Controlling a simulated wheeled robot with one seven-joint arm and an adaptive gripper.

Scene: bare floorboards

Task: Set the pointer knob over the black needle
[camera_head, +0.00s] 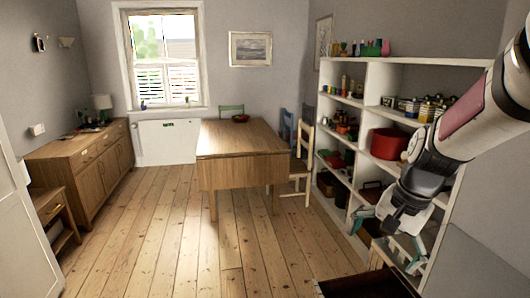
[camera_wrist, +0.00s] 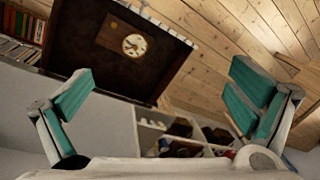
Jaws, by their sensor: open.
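A wooden panel with a round pale dial (camera_wrist: 134,45) lies on a dark brown surface (camera_wrist: 100,62) in the wrist view. Dark marks show on the dial face, but the pointer knob and the black needle are too small to tell apart. The dark surface also shows at the bottom edge of the head view (camera_head: 365,287), where its dial is not visible. My gripper (camera_wrist: 162,75) is open and empty, its teal-padded fingers wide apart. The dial lies beyond the fingers, apart from them. In the head view my gripper (camera_head: 390,236) hangs in front of the shelves.
A white shelf unit (camera_head: 366,80) with a red pot (camera_head: 389,144) and many small items stands close behind my arm. A wooden table (camera_head: 240,140) with chairs stands mid-room. A sideboard (camera_head: 90,165) lines the left wall. Floorboards (camera_head: 150,230) are clear at front left.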

